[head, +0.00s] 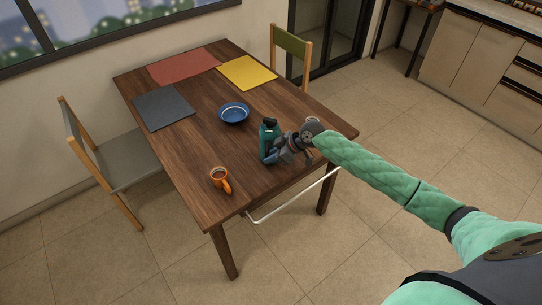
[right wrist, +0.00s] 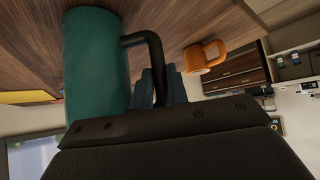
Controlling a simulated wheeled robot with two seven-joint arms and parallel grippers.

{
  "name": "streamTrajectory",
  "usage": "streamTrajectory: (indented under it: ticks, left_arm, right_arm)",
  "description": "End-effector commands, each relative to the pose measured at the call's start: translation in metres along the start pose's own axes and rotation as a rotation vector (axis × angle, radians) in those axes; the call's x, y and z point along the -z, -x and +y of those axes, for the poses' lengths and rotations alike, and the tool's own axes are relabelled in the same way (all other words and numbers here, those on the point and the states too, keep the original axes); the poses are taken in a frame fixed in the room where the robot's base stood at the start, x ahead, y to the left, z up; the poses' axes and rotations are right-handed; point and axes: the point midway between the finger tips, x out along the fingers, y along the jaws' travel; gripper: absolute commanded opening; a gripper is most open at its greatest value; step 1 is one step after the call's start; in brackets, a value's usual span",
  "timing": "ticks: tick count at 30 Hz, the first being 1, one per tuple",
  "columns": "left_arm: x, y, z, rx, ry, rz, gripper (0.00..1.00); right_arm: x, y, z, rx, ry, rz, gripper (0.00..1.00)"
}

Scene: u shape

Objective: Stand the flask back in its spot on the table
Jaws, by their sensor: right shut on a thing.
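The flask (head: 268,138) is teal with a dark lid and a black handle. It is upright over the front right part of the wooden table (head: 190,144); I cannot tell whether its base touches the top. My right gripper (head: 284,153) comes in from the right and is shut on the flask's handle. In the right wrist view the flask's teal body (right wrist: 95,62) fills the left side, and the fingers (right wrist: 160,88) are at the black handle. No marked spot for the flask shows. My left gripper is not in view.
A blue bowl (head: 234,113) sits behind the flask. Grey (head: 163,107), red (head: 184,64) and yellow (head: 247,72) mats lie farther back. Chairs stand at the left and back.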

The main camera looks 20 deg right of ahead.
Motion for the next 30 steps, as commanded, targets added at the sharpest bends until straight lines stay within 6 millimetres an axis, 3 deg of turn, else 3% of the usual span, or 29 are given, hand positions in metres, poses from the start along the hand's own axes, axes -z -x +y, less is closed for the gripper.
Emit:
streamTrajectory:
  ticks: [2,3,6,19,30]
  left_arm:
    - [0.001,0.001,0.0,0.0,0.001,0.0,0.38]
    - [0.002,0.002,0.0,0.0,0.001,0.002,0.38]
    - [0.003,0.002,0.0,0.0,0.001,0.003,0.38]
    - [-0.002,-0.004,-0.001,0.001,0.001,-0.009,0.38]
    - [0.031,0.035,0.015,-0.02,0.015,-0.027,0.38]
  right_arm:
    - [0.001,0.0,0.001,-0.002,0.002,0.003,0.0]
    - [-0.001,-0.001,0.0,0.0,0.0,0.0,0.22]
    - [-0.001,-0.001,0.0,0.0,0.0,0.0,0.38]
    - [-0.001,0.007,0.001,-0.001,0.002,0.0,0.38]
    - [-0.003,0.065,0.001,-0.002,0.003,-0.001,0.38]
